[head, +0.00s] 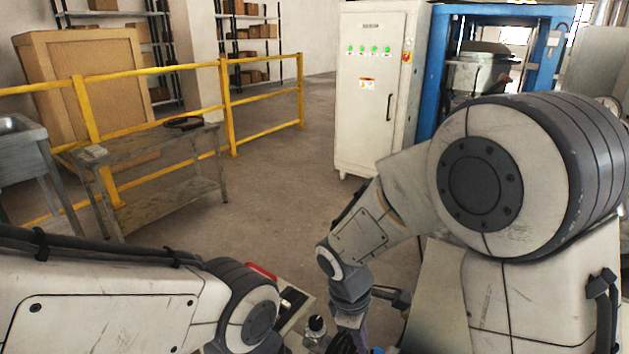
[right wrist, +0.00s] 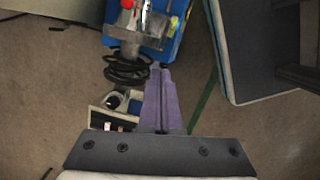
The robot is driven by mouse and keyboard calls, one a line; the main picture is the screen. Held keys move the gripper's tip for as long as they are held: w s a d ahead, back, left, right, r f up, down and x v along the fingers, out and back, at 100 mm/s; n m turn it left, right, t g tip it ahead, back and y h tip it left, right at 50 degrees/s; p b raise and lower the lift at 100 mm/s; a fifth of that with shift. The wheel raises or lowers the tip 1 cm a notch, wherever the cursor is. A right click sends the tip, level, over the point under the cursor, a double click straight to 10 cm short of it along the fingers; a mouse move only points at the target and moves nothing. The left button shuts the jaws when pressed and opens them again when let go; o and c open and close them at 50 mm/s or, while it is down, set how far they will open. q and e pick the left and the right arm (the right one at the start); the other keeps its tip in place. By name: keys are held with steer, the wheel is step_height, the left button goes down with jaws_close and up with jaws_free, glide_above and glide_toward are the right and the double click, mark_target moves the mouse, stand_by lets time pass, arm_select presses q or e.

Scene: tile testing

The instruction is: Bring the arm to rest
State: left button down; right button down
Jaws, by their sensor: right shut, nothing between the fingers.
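My right arm (head: 385,222) reaches in from the right in the head view, bent downward, with its wrist near the bottom middle. In the right wrist view my right gripper (right wrist: 161,72) has its two purple fingers shut together, with nothing between them. My left arm (head: 120,308) crosses the lower left of the head view. Its gripper is below or outside the picture.
A worn metal table (head: 150,175) and yellow railing (head: 140,73) stand at the left. A white control cabinet (head: 375,90) and a blue-framed machine (head: 440,60) stand behind my right arm. A coiled black cable (right wrist: 127,70) lies close to the right fingers. Open floor (head: 270,200) lies between.

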steer(key=s+a+r+m+y, duration=0.2)
steer(key=s+r+m, duration=0.15)
steer(key=s, duration=0.45)
steer(key=s+a+r+m+y, duration=0.1)
steer(key=s+a+r+m, duration=0.2)
steer(key=s, duration=0.5)
step_height(320, 180, up, 30)
steer(key=p, duration=2.8)
steer(key=shift+d+n, duration=0.2)
steer(key=shift+n, duration=0.15)
steer(key=shift+f, duration=0.1)
steer(key=shift+d, duration=0.1)
